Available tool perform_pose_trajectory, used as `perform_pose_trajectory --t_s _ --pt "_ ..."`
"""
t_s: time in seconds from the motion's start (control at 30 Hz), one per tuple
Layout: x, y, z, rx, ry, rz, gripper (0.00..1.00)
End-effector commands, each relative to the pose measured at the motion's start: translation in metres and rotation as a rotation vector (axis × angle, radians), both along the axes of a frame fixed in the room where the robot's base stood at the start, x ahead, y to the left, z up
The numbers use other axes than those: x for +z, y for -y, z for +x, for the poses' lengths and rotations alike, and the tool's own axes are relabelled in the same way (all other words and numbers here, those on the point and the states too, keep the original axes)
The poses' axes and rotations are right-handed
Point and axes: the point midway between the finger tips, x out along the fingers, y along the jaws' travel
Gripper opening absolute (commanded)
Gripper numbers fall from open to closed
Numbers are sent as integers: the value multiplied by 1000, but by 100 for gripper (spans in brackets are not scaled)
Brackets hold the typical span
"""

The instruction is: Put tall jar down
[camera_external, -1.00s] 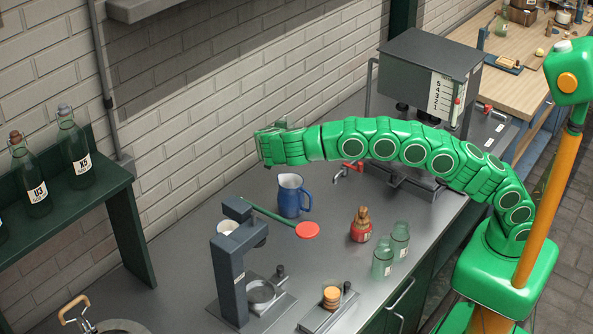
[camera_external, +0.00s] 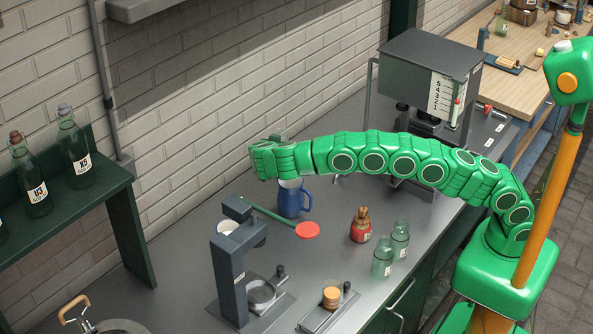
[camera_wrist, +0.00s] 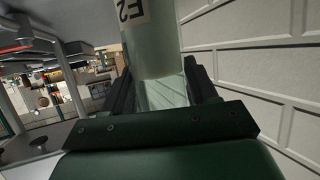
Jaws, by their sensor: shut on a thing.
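My gripper (camera_external: 264,159) is at the end of my outstretched green arm, above the grey counter, in front of the brick wall in the outside view. In the wrist view my gripper (camera_wrist: 161,85) is shut on a tall pale green glass jar (camera_wrist: 158,45). The jar stands between the two dark fingers, with part of a white label showing, its last mark a 2. Its top is out of frame. I cannot make out the jar in the outside view, where the gripper hides it.
A blue jug (camera_external: 293,201) stands just below my gripper in the picture. A dark green shelf (camera_external: 95,200) at left holds bottles, including one labelled K5 (camera_external: 75,160). A dark stand (camera_external: 229,265), a red bottle (camera_external: 360,228) and two green jars (camera_external: 399,240) are on the counter.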

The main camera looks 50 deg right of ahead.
Motion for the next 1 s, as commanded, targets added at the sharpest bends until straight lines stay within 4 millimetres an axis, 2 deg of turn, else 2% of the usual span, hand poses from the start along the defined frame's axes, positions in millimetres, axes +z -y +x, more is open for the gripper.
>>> perform_pose_trajectory --t_s 0.23,0.27,0.4,0.77,1.0 --pt "-2 0 0 0 0 -1 0" --pt "-3 0 0 0 0 0 61" --pt "-2 0 0 0 0 0 82" --pt "1 0 0 1 0 0 83" --pt "11 -26 -10 2 0 -1 83"
